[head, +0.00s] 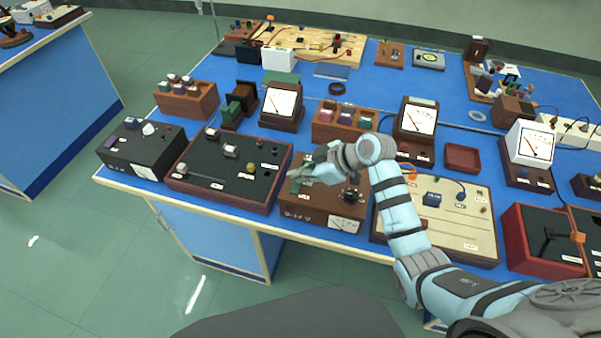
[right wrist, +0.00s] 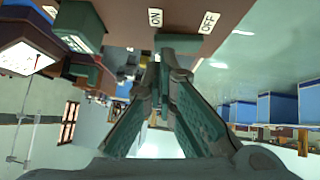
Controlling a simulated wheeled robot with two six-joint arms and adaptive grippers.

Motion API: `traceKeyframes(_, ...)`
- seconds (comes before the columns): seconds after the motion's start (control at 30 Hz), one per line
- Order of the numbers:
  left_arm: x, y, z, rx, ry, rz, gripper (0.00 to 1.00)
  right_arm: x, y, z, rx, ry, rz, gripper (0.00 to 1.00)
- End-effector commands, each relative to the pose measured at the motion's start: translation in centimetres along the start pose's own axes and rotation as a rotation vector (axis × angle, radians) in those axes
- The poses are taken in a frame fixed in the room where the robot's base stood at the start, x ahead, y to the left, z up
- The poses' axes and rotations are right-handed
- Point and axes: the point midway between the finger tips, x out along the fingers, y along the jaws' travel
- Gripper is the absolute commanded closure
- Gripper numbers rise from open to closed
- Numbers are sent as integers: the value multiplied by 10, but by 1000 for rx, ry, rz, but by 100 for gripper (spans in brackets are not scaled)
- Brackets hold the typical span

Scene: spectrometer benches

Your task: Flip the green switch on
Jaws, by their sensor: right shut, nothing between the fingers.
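The brown power supply box (head: 325,207) stands at the front edge of the blue bench, with a meter on its front and a dark knob on top. My right gripper (head: 301,177) is low over the left part of its top, with fingers shut and empty. In the right wrist view, the closed fingertips (right wrist: 165,66) are close to a dark green switch piece (right wrist: 182,44) below the ON and OFF labels. I cannot tell whether they touch it. The gripper partly hides the switch in the head view. My left gripper is not in view.
A dark panel box (head: 230,168) stands left of the power supply, and a cream board (head: 455,232) stands to its right under my forearm. Floor is open in front.

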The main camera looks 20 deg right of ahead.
Motion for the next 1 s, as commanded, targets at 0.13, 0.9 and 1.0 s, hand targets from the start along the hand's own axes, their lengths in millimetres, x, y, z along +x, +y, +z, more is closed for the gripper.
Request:
traceKeyframes(0.13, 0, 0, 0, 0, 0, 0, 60, 0, 0, 0, 1, 0, -1, 100)
traceKeyframes(0.9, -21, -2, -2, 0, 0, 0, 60, 0, -15, 4, 78, -4, -82, 100)
traceKeyframes(1.0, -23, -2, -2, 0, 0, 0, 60, -1, -17, 4, 77, -4, -80, 100)
